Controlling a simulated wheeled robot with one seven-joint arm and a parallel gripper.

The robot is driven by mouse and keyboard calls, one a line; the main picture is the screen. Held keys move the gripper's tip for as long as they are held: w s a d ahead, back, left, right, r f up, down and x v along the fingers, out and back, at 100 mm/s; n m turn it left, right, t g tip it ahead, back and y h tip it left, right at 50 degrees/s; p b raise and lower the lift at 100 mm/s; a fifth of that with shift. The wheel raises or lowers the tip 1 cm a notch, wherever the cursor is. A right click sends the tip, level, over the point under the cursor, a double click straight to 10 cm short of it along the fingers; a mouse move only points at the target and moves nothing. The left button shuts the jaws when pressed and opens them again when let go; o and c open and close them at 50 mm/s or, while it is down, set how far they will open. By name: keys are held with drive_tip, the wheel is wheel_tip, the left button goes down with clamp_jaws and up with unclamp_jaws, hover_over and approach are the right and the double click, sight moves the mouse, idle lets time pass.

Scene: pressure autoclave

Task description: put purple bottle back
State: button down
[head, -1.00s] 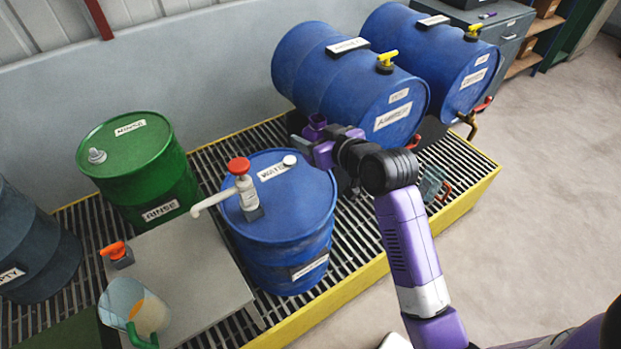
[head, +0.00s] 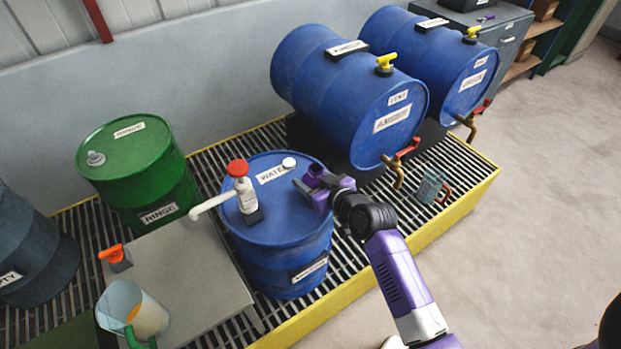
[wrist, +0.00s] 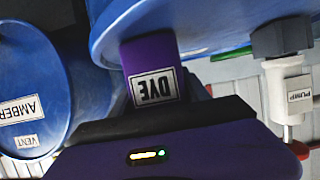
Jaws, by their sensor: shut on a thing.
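The purple bottle (head: 316,171) is small and stands in the jaws of my gripper (head: 310,188), which is shut on it. In the wrist view the bottle (wrist: 148,52) shows a white DYE label, upside down in that picture. My gripper is over the right rim of the blue WATER drum (head: 285,225), to the right of the white pump (head: 246,192) with a red knob. I cannot tell whether the bottle touches the drum top. My gripper body hides the bottle's near end in the wrist view.
Two blue drums (head: 345,95) lie on their sides behind, with taps at the front. A green RINSE drum (head: 140,170) stands left. A grey table (head: 190,275) holds a jug (head: 135,310). The slatted platform has a yellow edge (head: 440,220); clear floor lies right.

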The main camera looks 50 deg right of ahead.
drive_tip(key=c, duration=0.5)
unclamp_jaws()
drive_tip(key=shift+r, duration=0.2)
drive_tip(key=s+a+r+n+y, duration=0.1)
drive_tip(key=s+a+r, duration=0.2)
drive_tip(key=s+a, duration=0.4)
drive_tip(key=s+a+r+n+t+y+b, duration=0.1)
drive_tip(key=s+a+r, duration=0.3)
drive_tip(key=s+a, duration=0.4)
drive_tip(key=s+a+r+n+t+y, duration=0.1)
drive_tip(key=s+a+r, duration=0.2)
drive_tip(key=s+a, duration=0.5)
drive_tip(key=shift+s+r+y, duration=0.15)
drive_tip(key=shift+s+r, duration=0.05)
drive_tip(key=shift+s, duration=2.15)
drive_tip(key=shift+s+r+y, duration=0.15)
drive_tip(key=shift+s, duration=2.15)
